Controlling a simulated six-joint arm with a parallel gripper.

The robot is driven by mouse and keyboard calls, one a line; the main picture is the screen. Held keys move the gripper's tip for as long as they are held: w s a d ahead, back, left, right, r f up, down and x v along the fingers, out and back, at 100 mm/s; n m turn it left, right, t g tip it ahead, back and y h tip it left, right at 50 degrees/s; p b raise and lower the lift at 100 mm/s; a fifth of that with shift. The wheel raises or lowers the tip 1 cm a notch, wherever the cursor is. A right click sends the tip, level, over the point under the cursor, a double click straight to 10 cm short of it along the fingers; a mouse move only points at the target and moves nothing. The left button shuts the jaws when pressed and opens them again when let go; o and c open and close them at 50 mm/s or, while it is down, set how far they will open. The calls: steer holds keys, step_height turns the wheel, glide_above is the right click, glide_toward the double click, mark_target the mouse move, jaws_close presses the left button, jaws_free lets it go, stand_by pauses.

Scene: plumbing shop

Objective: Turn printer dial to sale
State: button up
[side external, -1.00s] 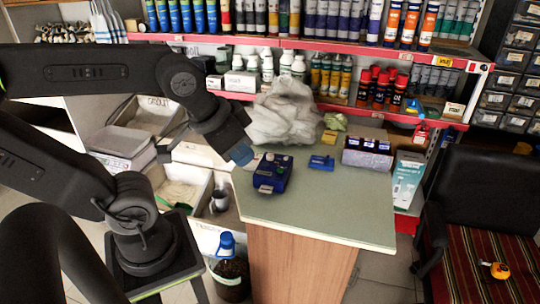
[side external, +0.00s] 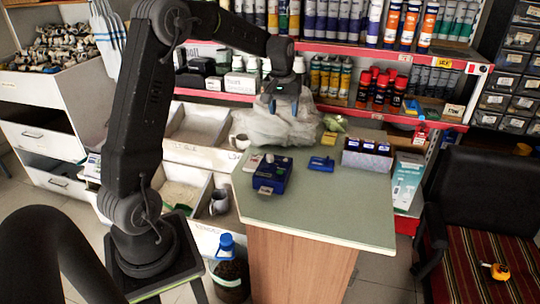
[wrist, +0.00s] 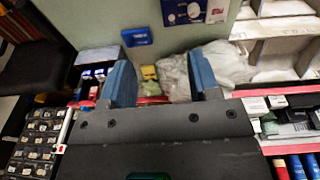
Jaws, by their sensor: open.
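The blue printer (side external: 272,174) sits on the left part of the green-topped counter (side external: 330,215). Small details show on its top, but I cannot make out the dial or its setting. In the wrist view the printer (wrist: 190,12) is cut off by the top edge, with a pale round mark on its face. My gripper (side external: 282,106) is open and empty, with blue fingertips pointing down. In the side view it appears above and behind the printer, in front of a crumpled plastic bag (side external: 280,130). Its fingers (wrist: 162,78) are spread apart in the wrist view.
A small blue item (side external: 321,163) lies right of the printer. A box of small packs (side external: 367,154) stands at the counter's back right. Shelves of bottles and tubes (side external: 330,78) run behind. The counter's front half is clear.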

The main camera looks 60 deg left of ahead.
mark_target(270, 156)
steer(key=w+a+f+n+g, duration=0.1)
steer(key=a+f+n, duration=0.2)
steer(key=a+f, duration=0.7)
steer(key=shift+h, duration=0.3)
steer(key=f, duration=1.3)
steer(key=shift+a+f, duration=0.2)
steer(key=c, duration=0.9)
